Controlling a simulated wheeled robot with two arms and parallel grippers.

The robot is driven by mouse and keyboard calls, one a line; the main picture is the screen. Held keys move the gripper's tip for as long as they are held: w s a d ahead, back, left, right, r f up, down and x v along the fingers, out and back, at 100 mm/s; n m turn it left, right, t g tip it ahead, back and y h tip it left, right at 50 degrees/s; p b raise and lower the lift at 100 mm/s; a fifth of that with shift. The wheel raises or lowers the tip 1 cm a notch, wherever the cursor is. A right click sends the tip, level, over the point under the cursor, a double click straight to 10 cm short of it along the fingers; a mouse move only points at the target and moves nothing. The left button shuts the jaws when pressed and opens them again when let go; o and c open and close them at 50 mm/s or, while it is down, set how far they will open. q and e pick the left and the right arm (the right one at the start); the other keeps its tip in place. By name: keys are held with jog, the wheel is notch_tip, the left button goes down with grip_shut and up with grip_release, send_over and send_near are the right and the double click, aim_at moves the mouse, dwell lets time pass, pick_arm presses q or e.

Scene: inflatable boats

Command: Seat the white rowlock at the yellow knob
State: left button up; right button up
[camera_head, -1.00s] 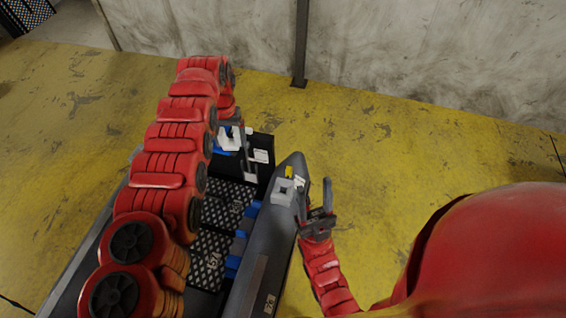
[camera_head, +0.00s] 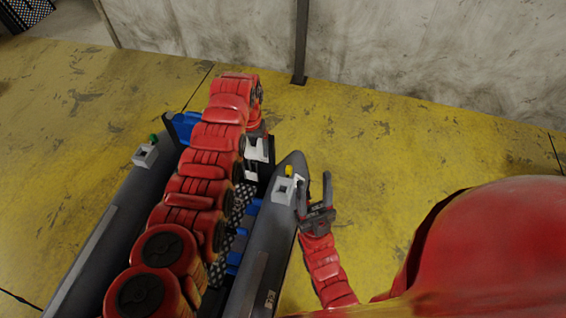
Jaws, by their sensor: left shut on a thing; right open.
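The yellow knob (camera_head: 289,170) stands at the far end of the boat's right tube, beside a pale grey mount block (camera_head: 284,190). A small white piece (camera_head: 299,180) lies close by the knob; I cannot tell what it is. My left gripper (camera_head: 254,165) is over the inside of the boat, left of the knob and apart from it. It is shut on a white piece (camera_head: 257,149), seemingly the white rowlock, mostly hidden by my arm. My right gripper (camera_head: 314,193) is open and empty, just right of the mount block, its fingers pointing away from me.
The grey boat's left tube (camera_head: 110,217) carries another mount block (camera_head: 146,155) with a green knob (camera_head: 153,139). Blue parts (camera_head: 234,262) line the inner side of the right tube. The yellow floor is clear beyond the boat, up to the wall (camera_head: 400,55).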

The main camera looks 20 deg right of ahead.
pick_arm(q)
jog(key=shift+d, duration=0.45)
jog(key=shift+s+d+f, duration=0.1)
jog(key=shift+s+d, duration=0.05)
jog(key=shift+d, duration=0.05)
jog(key=shift+s+d+f+p, duration=0.15)
jog(key=shift+s+p, duration=0.2)
jog(key=shift+s, duration=0.05)
jog(key=shift+s+d+f+m+p, duration=0.2)
jog(key=shift+s+d+m+p, duration=0.1)
jog(key=shift+d, duration=0.35)
jog(key=s+d+f+b, duration=0.1)
jog(key=s+d+f, duration=0.3)
jog(key=f, duration=0.2)
jog(key=shift+s+d+f+m+b, duration=0.3)
jog(key=shift+s+f+m+b, duration=0.05)
jog(key=shift+m, duration=0.05)
dwell(0.5)
jog(key=shift+s+a+p, duration=0.15)
jog(key=shift+p, duration=0.25)
